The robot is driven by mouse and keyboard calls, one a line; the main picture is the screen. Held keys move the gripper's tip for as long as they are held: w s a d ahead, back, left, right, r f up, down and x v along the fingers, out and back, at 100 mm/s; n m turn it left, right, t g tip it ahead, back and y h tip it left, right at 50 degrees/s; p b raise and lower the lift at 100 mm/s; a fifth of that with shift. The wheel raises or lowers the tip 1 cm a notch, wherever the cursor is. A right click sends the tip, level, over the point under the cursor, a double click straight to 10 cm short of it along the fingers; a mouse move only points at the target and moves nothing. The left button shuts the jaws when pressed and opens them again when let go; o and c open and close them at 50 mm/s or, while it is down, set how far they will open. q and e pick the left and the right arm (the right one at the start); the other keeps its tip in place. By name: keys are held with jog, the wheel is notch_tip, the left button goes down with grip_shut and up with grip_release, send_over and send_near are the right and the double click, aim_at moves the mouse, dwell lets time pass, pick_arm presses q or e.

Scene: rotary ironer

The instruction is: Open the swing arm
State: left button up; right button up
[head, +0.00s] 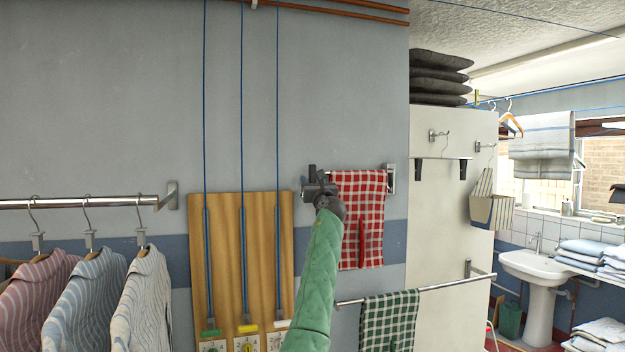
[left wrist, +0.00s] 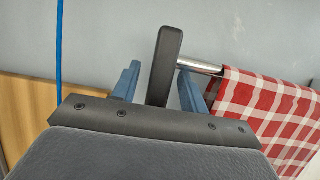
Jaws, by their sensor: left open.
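The swing arm is a metal rail (left wrist: 200,65) on the wall, mostly covered by a red checked towel (head: 359,205). Its wall bracket (head: 390,178) is at the right end. A dark upright grip (left wrist: 165,65) is at its left end. My left gripper (head: 313,188) is at this left end, left of the towel. In the left wrist view its two blue fingers are open, one on each side of the dark grip. A gap shows on the left; contact on the right is unclear. My right gripper is not in view.
A lower rail (head: 440,289) holds a green checked towel (head: 389,322). A wooden board (head: 265,260) with blue cords is left of my arm. Shirts (head: 90,300) hang from a rail (head: 80,202) at far left. A white cabinet (head: 450,200) stands right.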

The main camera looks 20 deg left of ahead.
pick_arm(q)
jog(key=shift+w, duration=0.1)
grip_shut()
